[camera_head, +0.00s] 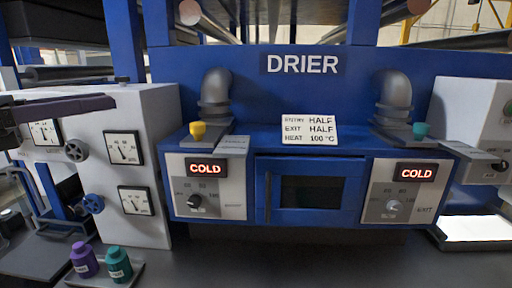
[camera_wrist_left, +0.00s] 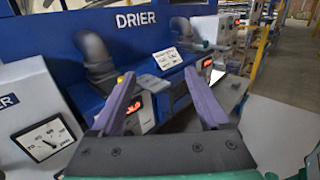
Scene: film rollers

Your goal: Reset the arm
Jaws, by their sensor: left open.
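My left gripper (camera_head: 104,103) comes in from the left edge in the head view, with a purple finger in front of the white gauge cabinet (camera_head: 155,130). In the left wrist view, the two purple fingers of this gripper (camera_wrist_left: 160,74) stand wide apart with nothing between them. They point toward the blue drier (camera_head: 310,140), which also shows in the left wrist view (camera_wrist_left: 90,20). My right gripper is in neither view.
The drier has two lit COLD displays, a yellow knob (camera_head: 197,130), a teal knob (camera_head: 420,130) and a white card (camera_head: 309,130). Purple (camera_head: 84,260) and teal (camera_head: 118,265) bottles stand at the lower left.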

